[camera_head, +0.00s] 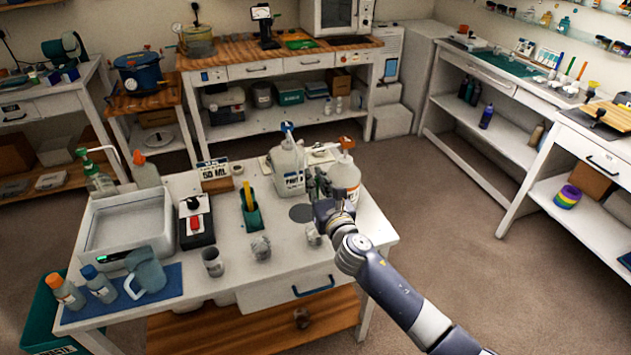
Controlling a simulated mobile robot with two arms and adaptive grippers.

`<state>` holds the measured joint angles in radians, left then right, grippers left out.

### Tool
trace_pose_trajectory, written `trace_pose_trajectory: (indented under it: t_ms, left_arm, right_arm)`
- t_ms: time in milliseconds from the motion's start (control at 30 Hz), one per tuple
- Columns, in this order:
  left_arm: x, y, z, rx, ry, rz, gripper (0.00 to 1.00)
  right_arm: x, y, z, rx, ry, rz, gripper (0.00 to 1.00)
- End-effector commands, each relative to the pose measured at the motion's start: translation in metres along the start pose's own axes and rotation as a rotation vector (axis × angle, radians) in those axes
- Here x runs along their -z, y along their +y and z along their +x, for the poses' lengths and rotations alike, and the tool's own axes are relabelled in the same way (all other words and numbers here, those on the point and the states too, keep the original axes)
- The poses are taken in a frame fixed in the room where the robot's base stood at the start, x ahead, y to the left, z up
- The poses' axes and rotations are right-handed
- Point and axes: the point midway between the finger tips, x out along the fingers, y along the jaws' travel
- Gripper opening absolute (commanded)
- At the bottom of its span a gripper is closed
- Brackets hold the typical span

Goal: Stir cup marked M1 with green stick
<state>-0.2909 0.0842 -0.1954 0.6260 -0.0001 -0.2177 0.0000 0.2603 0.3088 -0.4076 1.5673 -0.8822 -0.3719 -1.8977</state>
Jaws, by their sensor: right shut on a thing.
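My right gripper (318,186) is over the front table, close to the white jugs. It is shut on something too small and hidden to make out. A small clear cup (313,235) stands just below it, partly behind my right arm. Two more cups, one greyish (213,262) and one clear and crumpled-looking (260,248), stand to the left. I cannot read an M1 mark on any cup. A green holder (252,219) has a yellow stick (247,194) in it. A thin green stick (570,66) stands on the far right bench. My left gripper is out of view.
A white jug (289,170) and an orange-capped jug (344,176) stand close to my right gripper.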

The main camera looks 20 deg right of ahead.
Motion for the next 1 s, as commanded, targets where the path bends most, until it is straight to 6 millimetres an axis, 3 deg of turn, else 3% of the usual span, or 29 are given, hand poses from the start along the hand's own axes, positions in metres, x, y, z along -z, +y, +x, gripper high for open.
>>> trace_pose_trajectory:
  t_ms: [33,267,1000]
  left_arm:
    - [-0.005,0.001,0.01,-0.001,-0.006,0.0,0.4]
    - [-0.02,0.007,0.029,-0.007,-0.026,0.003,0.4]
    - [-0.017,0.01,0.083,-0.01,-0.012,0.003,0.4]
  right_arm:
    - [0.01,0.0,0.0,0.0,0.0,0.001,0.01]
    - [0.03,0.001,0.0,-0.001,0.0,0.002,0.01]
    - [0.091,0.0,0.0,0.0,0.0,0.0,0.01]
